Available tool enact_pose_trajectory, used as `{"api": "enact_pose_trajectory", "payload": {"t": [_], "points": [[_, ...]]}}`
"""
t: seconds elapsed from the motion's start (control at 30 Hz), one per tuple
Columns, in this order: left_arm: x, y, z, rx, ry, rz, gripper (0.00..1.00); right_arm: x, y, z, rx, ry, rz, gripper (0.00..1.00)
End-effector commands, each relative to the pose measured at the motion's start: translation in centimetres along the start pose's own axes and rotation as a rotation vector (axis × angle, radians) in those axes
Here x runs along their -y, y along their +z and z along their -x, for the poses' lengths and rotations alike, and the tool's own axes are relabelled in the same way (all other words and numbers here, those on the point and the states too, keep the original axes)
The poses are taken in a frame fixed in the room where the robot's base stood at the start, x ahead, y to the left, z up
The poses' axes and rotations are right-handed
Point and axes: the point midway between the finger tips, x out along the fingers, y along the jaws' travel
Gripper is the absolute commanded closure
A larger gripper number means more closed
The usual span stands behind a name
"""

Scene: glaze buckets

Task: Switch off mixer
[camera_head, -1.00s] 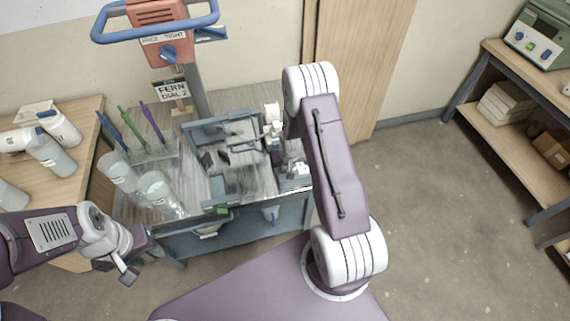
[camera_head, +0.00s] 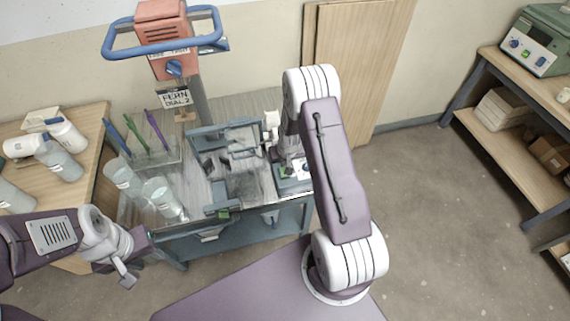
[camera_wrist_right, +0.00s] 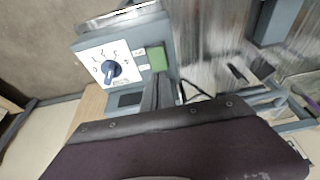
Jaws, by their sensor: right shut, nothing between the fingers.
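The orange mixer head (camera_head: 163,32) with a blue loop handle and a blue knob (camera_head: 174,68) stands on a grey post behind the trolley. A grey control box on the trolley carries a white dial plate with a blue knob (camera_wrist_right: 110,71) and a green button (camera_wrist_right: 157,58) in the right wrist view. The box shows partly beside my right arm in the head view (camera_head: 287,184). My right gripper (camera_wrist_right: 160,80) is shut and empty, its tips close to the green button; contact cannot be told. My left gripper (camera_head: 127,278) hangs in front of the trolley, its jaw opening unclear.
A sign reading FERN DIAL 2 (camera_head: 174,98) stands by the post. Clear buckets (camera_head: 162,198) and coloured sticks (camera_head: 157,128) crowd the trolley's left. A side table (camera_head: 88,150) holds jars. A shelf (camera_head: 500,145) stands at right, with open floor before it.

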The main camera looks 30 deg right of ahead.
Motion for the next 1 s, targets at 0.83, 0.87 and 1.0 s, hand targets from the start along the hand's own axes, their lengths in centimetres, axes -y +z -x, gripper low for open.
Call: {"api": "enact_pose_trajectory", "payload": {"t": [0.83, 0.87, 1.0], "points": [[0.0, -0.1, 1.0, 0.001, 0.0, 0.0, 0.64, -0.1, 2.5, 9.0, 0.002, 0.001, -0.001, 1.0], [0.0, -0.1, 1.0, 0.001, 0.0, 0.0, 0.64, -0.1, 2.5, 9.0, 0.002, 0.001, -0.001, 1.0], [0.0, -0.1, 1.0, 0.001, 0.0, 0.0, 0.64, -0.1, 2.5, 9.0, 0.002, 0.001, -0.001, 1.0]]}}
